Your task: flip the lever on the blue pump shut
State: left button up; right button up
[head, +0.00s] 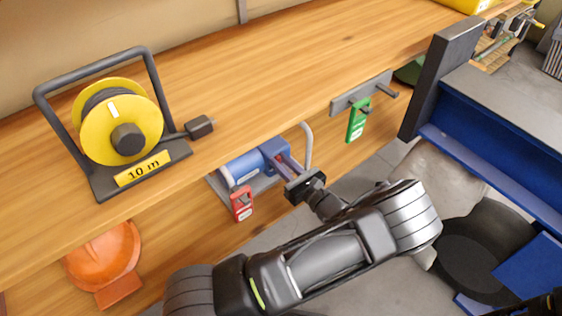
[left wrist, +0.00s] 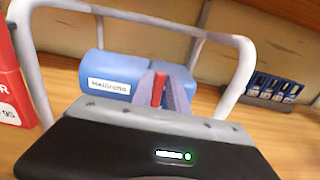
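The blue pump (head: 243,165) sits on a grey plate at the side of the wooden bench, under the board's edge. In the left wrist view the pump (left wrist: 113,75) carries a white label. A red lever (left wrist: 158,90) stands up between the two fingers of my left gripper (left wrist: 165,88). The fingers are close together with the lever filling the gap, so the gripper looks shut on it. In the head view my left gripper (head: 284,158) reaches the pump's right end, and its body hides the lever. My right gripper is not made out.
A pale bent pipe (head: 308,145) arches beside my gripper. A red tag (head: 242,203) and a green tag (head: 358,121) hang nearby. A yellow cable reel (head: 122,122) stands on the bench. An orange helmet (head: 104,255) is below left.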

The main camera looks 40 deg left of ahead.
pick_arm(q)
jog(key=o, duration=0.3)
jog(key=shift+d, duration=0.15)
jog(key=p+v, duration=0.1)
jog(key=v, duration=0.6)
jog(key=shift+s+d, duration=0.15)
jog(key=shift+d, duration=0.1)
jog(key=shift+d, duration=0.1)
